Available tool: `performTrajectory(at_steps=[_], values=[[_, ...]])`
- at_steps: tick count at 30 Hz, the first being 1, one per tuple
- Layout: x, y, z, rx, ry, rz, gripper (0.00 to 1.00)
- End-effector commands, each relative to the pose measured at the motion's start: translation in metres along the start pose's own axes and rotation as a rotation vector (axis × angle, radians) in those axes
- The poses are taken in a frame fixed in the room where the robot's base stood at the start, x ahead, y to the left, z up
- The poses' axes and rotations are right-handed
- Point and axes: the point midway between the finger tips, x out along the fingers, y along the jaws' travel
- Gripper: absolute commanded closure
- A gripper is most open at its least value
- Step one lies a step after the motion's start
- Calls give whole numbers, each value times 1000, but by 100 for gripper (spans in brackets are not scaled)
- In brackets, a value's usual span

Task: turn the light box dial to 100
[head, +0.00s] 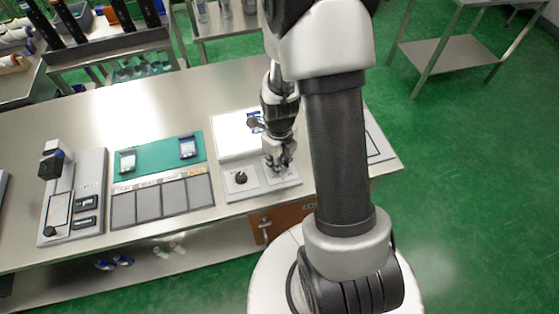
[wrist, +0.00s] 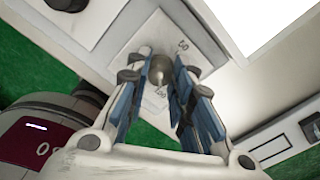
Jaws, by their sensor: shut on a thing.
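The light box (head: 222,150) has a bright lit panel and a grey front strip; its lit panel (wrist: 265,22) also shows in the wrist view. My gripper (head: 277,164) points down over the right part of that strip. In the wrist view my gripper (wrist: 160,75) has its two fingers on either side of a small metallic dial knob (wrist: 158,66) and is shut on it. The knob stands on a pale square plate with printed numbers, one looking like 50. Another number is partly hidden between the fingers. I cannot read the dial's setting. In the head view the gripper hides the dial.
A black knob (head: 240,178) sits on the strip left of my gripper, also at the wrist view's top (wrist: 68,3). A green mat (head: 158,158) with two small items and a row of grey pads (head: 160,198) lie further left. A wooden drawer (head: 285,220) is below.

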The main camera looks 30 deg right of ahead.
Motion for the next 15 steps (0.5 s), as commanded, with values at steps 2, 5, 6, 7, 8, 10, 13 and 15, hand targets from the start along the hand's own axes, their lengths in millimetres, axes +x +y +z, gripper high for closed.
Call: performTrajectory(at_steps=[2, 5, 6, 7, 8, 10, 13, 15], values=[[0, -1, 2, -1, -4, -2, 76], [0, 0, 2, -1, -4, -2, 70], [0, 0, 1, -1, -3, -2, 67], [0, 0, 1, -1, -3, -2, 65], [0, 0, 1, -1, -3, -2, 63], [0, 0, 1, -1, -2, -1, 58], [0, 0, 1, -1, -2, -1, 57], [0, 0, 0, -1, -1, -1, 57]])
